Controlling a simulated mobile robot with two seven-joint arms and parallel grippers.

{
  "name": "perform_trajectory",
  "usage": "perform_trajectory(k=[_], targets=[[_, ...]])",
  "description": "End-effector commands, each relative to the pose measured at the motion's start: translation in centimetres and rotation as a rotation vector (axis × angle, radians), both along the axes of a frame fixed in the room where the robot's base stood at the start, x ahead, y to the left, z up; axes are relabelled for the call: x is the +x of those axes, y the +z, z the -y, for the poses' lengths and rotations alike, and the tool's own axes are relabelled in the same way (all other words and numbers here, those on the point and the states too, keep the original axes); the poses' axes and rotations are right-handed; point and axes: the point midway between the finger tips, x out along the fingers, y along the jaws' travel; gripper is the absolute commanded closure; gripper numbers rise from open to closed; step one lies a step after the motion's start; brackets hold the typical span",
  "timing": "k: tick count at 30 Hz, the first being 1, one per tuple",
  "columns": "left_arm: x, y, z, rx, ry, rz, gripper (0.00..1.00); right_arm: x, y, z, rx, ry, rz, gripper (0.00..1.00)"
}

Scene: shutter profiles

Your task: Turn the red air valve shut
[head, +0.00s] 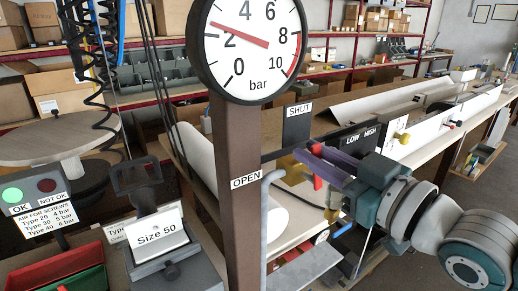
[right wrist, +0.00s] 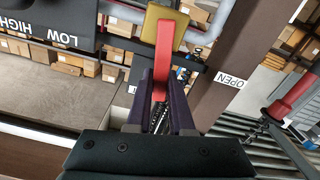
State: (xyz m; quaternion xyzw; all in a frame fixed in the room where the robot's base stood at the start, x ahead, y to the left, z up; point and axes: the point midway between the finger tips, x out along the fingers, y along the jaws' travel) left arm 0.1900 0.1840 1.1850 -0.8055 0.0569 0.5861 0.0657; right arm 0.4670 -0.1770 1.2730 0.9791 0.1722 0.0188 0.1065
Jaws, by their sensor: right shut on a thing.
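The air valve has a yellow body (right wrist: 167,30) and a red lever (right wrist: 164,60) in the right wrist view. The lever runs from the body down between the purple fingers of my right gripper (right wrist: 161,98), which is shut on its free end. In the head view my right gripper (head: 310,166) reaches in from the right and part of the red lever (head: 317,182) shows beside its fingers. The SHUT label (head: 298,110) is above the gripper, and the OPEN label (head: 246,181) is on the brown post to its left. My left gripper is not in view.
A round gauge (head: 252,75) tops the brown post (head: 240,140); its needle points between 2 and 4 bar. A grey pipe (head: 266,225) runs beside the post. A LOW HIGH panel (head: 358,138) is behind my gripper. The Size 50 block (head: 158,235) stands at the left.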

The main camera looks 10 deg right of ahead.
Motion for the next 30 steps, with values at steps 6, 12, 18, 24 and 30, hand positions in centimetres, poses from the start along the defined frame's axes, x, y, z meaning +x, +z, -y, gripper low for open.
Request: perform_trajectory(k=[6, 12, 18, 24, 30], targets=[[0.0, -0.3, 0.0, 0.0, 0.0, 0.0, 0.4, 0.3, 0.1, 0.7, 0.124, 0.0, -0.043, 1.0], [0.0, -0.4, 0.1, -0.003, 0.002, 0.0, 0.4, 0.4, 0.1, 1.0, 0.19, 0.0, -0.068, 1.0], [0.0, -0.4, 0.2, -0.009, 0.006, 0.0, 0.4, 0.4, 0.1, 1.2, 0.217, 0.0, -0.078, 1.0], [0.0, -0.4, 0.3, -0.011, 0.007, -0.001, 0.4, 0.4, 0.1, 1.2, 0.222, -0.001, -0.079, 1.0], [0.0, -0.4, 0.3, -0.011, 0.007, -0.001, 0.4, 0.4, 0.1, 1.2, 0.222, -0.001, -0.08, 0.79]])
